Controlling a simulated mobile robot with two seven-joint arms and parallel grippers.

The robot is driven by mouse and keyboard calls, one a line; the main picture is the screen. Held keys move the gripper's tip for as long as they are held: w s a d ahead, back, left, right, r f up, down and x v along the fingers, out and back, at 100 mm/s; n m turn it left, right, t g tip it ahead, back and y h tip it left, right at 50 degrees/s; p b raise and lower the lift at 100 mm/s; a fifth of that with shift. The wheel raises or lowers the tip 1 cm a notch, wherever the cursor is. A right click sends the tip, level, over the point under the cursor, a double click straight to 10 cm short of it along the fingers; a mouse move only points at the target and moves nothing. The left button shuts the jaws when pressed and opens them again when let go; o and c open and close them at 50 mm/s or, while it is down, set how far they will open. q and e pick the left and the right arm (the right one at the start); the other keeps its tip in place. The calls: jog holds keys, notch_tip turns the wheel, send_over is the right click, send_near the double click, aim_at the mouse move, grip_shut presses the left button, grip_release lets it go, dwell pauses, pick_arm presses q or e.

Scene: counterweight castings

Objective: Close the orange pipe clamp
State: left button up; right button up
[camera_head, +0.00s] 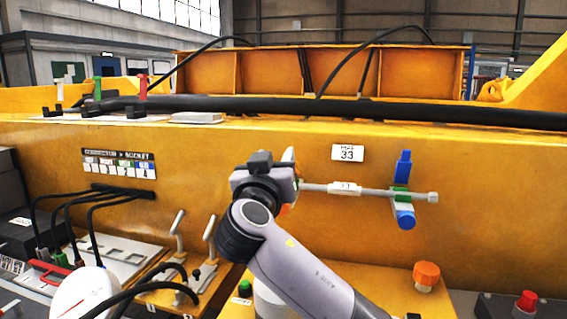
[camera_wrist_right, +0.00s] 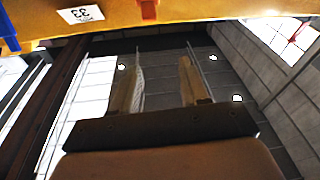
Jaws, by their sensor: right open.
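Only small orange parts of what looks like the orange pipe clamp (camera_head: 284,210) show in the head view, at the left end of a thin grey pipe (camera_head: 318,187). My right wrist and gripper cover the rest, so I cannot tell whether it is open. An orange piece (camera_wrist_right: 148,9) shows at the top edge of the right wrist view, beyond the fingertips. My right gripper (camera_head: 289,156) is in front of the yellow wall at the pipe's left end. In the right wrist view its two fingers (camera_wrist_right: 158,72) are apart with nothing between them. My left gripper is not in view.
A blue clamp (camera_head: 404,166) with a green middle sits on the pipe to the right. A label reading 33 (camera_head: 347,153) is above the pipe. Two levers (camera_head: 210,230), black cables (camera_head: 75,225) and an orange knob (camera_head: 427,273) are lower down. A thick black hose (camera_head: 330,106) runs along the top.

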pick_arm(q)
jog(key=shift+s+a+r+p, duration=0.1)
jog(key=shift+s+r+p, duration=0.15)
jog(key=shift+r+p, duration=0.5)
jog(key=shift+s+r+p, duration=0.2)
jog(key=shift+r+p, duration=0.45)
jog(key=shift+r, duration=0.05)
pick_arm(e)
jog(key=w+d+f+m+g+h, duration=0.1)
jog(key=w+d+f+m+g, duration=0.1)
jog(key=w, duration=0.3)
jog(key=shift+f, duration=0.9)
grip_shut()
